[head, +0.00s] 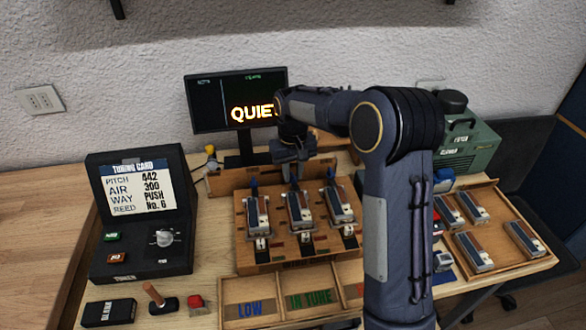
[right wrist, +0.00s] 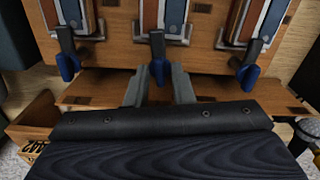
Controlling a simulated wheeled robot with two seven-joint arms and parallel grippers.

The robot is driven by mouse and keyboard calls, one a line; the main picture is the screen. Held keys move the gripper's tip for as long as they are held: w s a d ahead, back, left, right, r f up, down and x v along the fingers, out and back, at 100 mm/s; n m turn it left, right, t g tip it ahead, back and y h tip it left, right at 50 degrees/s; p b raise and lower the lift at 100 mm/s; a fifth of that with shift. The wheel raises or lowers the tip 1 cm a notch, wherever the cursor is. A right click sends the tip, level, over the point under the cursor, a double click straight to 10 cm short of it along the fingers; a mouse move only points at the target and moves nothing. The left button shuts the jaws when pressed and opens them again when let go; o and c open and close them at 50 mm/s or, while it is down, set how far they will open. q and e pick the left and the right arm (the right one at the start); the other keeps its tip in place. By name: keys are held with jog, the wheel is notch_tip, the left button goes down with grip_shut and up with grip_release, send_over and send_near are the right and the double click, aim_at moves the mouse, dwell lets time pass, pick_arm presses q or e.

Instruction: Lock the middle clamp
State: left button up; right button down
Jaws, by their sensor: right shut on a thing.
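The wooden reed rack (head: 276,256) holds three reed blocks side by side, each with a blue-tipped clamp lever at its back edge. The middle clamp (right wrist: 158,47) has its blue tip between the fingers of my right gripper (right wrist: 160,82), which is shut on it. In the head view my right gripper (head: 293,172) reaches down behind the middle reed block (head: 300,210). The left clamp (head: 254,184) and the right clamp (head: 331,176) stand free on either side. My left gripper is in neither view.
A tuner box (head: 142,262) with a tuning card stands at left. A wooden tray (head: 505,243) with several reed blocks lies at right, partly behind my right arm. Sorting bins (head: 292,296) sit in front of the rack. A monitor (head: 236,99) stands behind.

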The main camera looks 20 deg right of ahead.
jog(key=shift+r+m, duration=0.1)
jog(key=shift+m, duration=0.7)
jog(key=c, duration=1.3)
grip_release()
jog(key=shift+o, duration=0.2)
notch_tip(320, 180, up, 7)
jog(key=shift+f, duration=0.1)
jog(key=shift+r, duration=0.45)
